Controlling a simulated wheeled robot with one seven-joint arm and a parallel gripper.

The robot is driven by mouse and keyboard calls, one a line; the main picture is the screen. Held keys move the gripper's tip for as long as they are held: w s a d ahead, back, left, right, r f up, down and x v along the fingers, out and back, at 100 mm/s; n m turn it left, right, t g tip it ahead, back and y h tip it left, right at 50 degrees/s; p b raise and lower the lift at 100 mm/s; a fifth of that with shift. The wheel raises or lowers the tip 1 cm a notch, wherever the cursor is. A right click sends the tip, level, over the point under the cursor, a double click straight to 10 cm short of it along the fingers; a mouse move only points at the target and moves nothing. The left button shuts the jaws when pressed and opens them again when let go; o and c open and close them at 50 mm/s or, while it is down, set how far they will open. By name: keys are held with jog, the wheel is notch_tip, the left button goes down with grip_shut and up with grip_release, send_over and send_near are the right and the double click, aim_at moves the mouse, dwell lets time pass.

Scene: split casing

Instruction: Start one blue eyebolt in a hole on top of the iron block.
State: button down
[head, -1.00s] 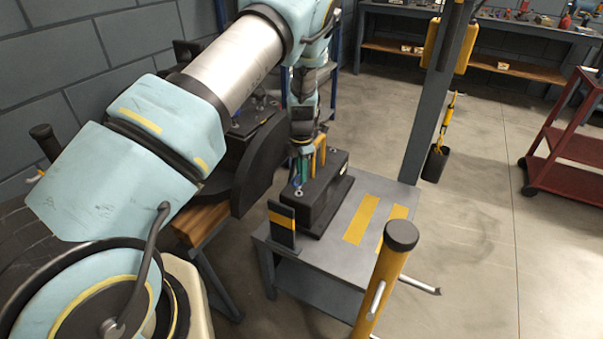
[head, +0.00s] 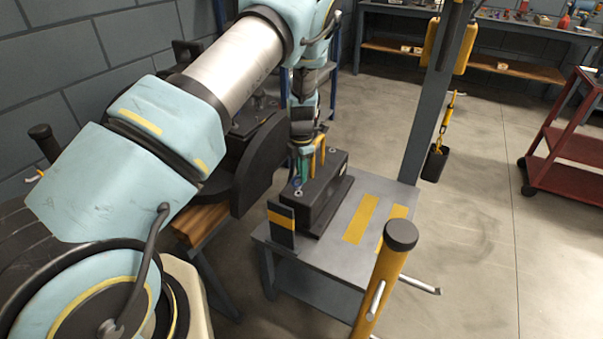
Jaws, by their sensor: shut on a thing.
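The dark iron block (head: 326,200) sits on a grey table in the middle of the head view. A light ring-like hole or fitting (head: 298,193) shows at the near end of its top, and a small light spot shows near its far end. My gripper (head: 304,178) is low over the near part of the block's top, with green and yellow parts at its fingers. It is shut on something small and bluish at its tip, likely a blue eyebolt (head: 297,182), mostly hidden. I cannot tell whether this touches the block.
The grey table (head: 335,262) has yellow stripes and clear room right of the block. A dark upright plate (head: 282,226) with a yellow band stands at its near left. A yellow post (head: 383,282) rises in front; a grey column (head: 425,120) stands behind right. A large dark curved part (head: 258,165) is left.

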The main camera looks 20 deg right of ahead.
jog(key=shift+f+b, duration=0.5)
jog(key=shift+f, duration=0.3)
